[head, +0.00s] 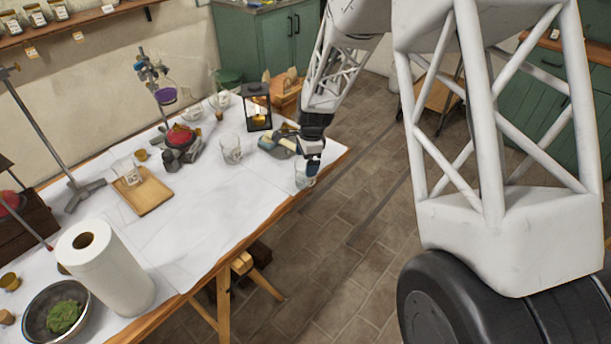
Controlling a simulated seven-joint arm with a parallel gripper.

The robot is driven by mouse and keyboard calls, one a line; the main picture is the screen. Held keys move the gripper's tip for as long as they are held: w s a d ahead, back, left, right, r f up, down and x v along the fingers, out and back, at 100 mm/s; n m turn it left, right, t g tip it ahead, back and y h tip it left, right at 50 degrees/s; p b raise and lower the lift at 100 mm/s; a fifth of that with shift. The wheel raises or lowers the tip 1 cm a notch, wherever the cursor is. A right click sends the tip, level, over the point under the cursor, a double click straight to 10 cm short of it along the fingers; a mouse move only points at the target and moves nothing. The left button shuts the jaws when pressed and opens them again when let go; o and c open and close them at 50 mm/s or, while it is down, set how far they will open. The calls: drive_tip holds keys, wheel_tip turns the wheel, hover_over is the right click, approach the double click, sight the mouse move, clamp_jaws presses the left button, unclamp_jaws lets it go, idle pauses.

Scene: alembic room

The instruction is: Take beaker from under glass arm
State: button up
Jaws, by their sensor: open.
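My gripper (309,160) is open at the right edge of the white-covered table, pointing down. A clear glass beaker (303,179) shows just below it near the table edge; its upper part is hidden by the gripper, and I cannot tell whether the fingers are around it. A second clear beaker (231,149) stands to the left of the gripper. A third glass beaker (127,172) stands on a wooden board (150,196). I cannot make out a glass arm clearly; a stand with glassware and purple liquid (166,96) is at the back.
A black lantern (257,107) stands behind the gripper. A dark burner-like device (182,150) is left of the second beaker. A paper towel roll (105,266) and a metal bowl (42,308) are front left. The table's front middle is clear.

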drive_tip(key=shift+s+a+f, duration=0.1)
drive_tip(key=shift+a+f, duration=0.05)
drive_tip(key=shift+f, duration=0.95)
drive_tip(key=shift+a+f, duration=0.1)
drive_tip(key=shift+f, duration=1)
drive_tip(key=c, duration=1.1)
drive_tip(key=shift+r, duration=0.4)
drive_tip(key=shift+r, duration=1.45)
drive_tip(key=shift+s+d+r, duration=0.2)
drive_tip(key=shift+s+d, duration=0.2)
drive_tip(key=shift+s, duration=2.2)
drive_tip(key=shift+s+d+r, duration=0.25)
drive_tip(key=shift+s+d, duration=0.1)
drive_tip(key=shift+s, duration=2.25)
drive_tip(key=shift+s+d+r, duration=0.2)
drive_tip(key=shift+s+d, duration=0.2)
drive_tip(key=shift+s, duration=2.2)
drive_tip(key=shift+s, duration=0.1)
